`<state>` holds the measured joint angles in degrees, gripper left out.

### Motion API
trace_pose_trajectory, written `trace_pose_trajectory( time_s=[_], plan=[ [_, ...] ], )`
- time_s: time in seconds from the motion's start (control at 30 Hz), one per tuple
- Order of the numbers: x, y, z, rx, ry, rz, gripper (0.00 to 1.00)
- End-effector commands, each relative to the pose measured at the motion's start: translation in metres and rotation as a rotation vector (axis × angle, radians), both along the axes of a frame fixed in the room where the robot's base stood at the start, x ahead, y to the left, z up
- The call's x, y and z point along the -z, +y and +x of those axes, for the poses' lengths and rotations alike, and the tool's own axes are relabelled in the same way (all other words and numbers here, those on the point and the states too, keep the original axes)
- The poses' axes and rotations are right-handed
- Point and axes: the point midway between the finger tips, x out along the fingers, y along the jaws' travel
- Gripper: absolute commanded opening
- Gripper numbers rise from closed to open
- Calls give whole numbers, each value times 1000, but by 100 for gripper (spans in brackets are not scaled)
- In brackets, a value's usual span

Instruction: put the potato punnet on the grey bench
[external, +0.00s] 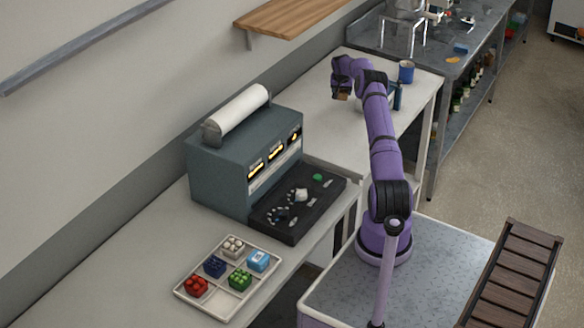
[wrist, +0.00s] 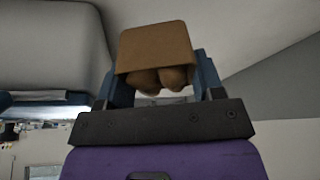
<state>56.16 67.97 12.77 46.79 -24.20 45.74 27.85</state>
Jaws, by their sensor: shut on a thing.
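The potato punnet is a small brown box with rounded brown potatoes at its opening. In the wrist view the punnet (wrist: 155,48) sits between the blue fingers of my gripper (wrist: 160,80), which is shut on it. In the external view the small brown punnet (external: 341,95) shows below my gripper (external: 342,88), held over the far part of the pale worktop. A grey metal bench (external: 462,72) stands at the back right, beyond that worktop. The gap between the punnet and the worktop is hard to judge.
A blue mug (external: 406,72) and a blue bottle (external: 397,99) stand right of my gripper. A teal machine (external: 235,165) with a white roll and a black panel stands nearer. A divided tray (external: 227,312) holds several coloured punnets. A wooden shelf (external: 300,14) is on the wall.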

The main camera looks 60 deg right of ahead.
Motion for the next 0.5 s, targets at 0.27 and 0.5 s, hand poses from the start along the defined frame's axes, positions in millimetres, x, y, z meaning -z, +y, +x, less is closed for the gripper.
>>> trace_pose_trajectory(
  time_s=[0.27,0.5],
  plan=[
    [-40,0,1,-1,0,-2,31],
    [-47,0,0,-1,0,0,31]
  ],
)
